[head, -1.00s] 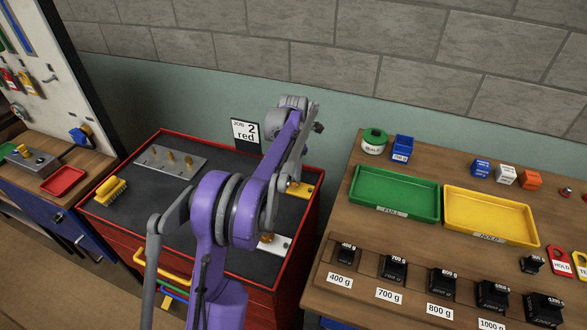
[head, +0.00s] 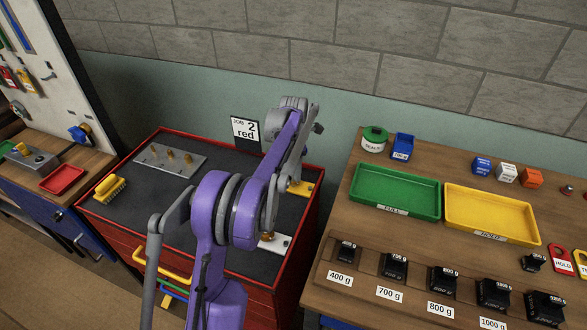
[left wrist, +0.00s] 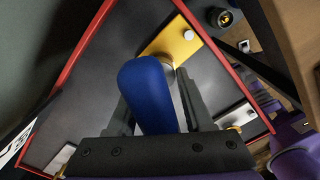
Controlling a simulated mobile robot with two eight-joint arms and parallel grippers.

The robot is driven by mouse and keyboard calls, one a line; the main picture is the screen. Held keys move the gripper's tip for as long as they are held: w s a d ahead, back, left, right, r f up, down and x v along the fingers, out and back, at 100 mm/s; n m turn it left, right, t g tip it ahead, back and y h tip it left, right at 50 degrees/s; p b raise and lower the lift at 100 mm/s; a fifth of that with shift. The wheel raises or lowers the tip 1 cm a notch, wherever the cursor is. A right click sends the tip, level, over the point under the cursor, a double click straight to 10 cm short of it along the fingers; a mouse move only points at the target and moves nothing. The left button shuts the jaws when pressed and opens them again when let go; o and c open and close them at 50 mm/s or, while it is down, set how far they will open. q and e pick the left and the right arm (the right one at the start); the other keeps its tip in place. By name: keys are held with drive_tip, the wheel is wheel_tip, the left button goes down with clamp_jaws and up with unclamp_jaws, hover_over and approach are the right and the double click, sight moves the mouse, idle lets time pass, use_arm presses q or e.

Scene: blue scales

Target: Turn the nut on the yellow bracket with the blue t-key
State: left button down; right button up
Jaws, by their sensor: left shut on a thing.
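The yellow bracket (head: 303,189) lies at the right side of the cart's dark top, partly hidden by my left arm. It also shows in the left wrist view (left wrist: 182,38), with a pale round peg standing on it. My left gripper (left wrist: 158,90) is shut on the blue t-key (left wrist: 150,90), whose blue handle points toward the camera. The key is over the near end of the bracket. The nut is mostly hidden behind the handle, and I cannot tell whether the key is seated on it.
A "JOB 2 red" card (head: 245,131) stands behind. The wooden bench (head: 345,230) with trays and black weights is at right.

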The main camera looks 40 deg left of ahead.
use_arm(q)
drive_tip(key=shift+f, duration=0.6)
drive_tip(key=shift+m, duration=0.9)
drive_tip(key=shift+m, duration=1.9)
